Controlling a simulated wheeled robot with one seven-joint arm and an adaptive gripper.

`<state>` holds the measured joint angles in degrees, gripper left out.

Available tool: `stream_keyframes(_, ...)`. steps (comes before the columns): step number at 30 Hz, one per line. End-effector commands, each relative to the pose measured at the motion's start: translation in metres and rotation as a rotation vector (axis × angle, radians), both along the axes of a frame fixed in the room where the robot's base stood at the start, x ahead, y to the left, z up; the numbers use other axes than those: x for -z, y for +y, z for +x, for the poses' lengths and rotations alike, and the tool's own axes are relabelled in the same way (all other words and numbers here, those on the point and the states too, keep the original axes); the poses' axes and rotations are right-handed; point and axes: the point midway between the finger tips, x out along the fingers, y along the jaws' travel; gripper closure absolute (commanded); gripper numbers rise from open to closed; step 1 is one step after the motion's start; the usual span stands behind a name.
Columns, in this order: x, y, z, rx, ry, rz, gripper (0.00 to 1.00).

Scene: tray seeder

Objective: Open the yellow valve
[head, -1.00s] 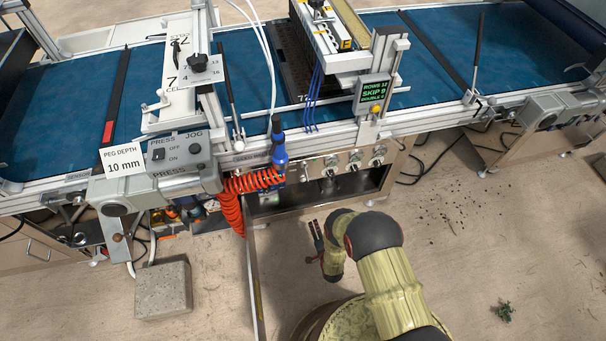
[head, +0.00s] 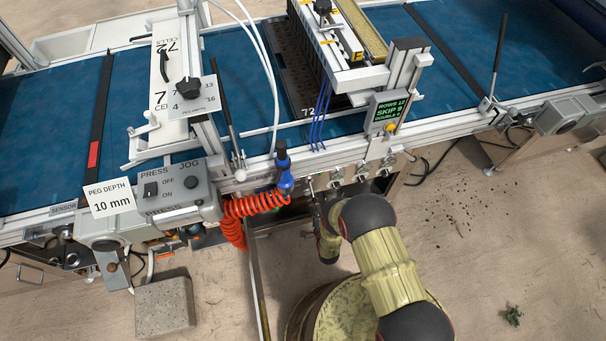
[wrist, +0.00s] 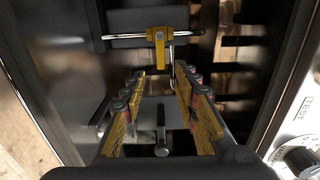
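The yellow valve (wrist: 159,38) shows in the wrist view at top centre. It has a T-shaped yellow handle on a thin silver horizontal pipe, inside a dark cabinet recess. My gripper (wrist: 161,78) is open, its two yellow-padded fingers on either side of the picture's centre line. The valve lies beyond the fingertips, roughly centred between them, with nothing held. In the head view my gripper (head: 318,198) is at the front of the machine, below the conveyor edge. The valve is hidden there.
Dark cabinet walls (wrist: 55,85) and frame edges flank the gripper. A knob on a light panel (wrist: 300,158) is at lower right. In the head view an orange coiled hose (head: 255,205) hangs left of my gripper, and a concrete block (head: 165,305) stands on the floor.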

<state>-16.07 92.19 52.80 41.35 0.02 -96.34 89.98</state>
Motion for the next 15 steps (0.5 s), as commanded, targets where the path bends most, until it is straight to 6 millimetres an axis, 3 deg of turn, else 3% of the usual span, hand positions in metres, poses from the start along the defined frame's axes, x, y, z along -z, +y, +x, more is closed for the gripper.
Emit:
stream_keyframes(5,0.001,0.004,0.014,0.000,-0.003,0.002,0.70)
stream_keyframes(15,0.002,0.018,0.061,0.000,-0.002,0.002,0.70)
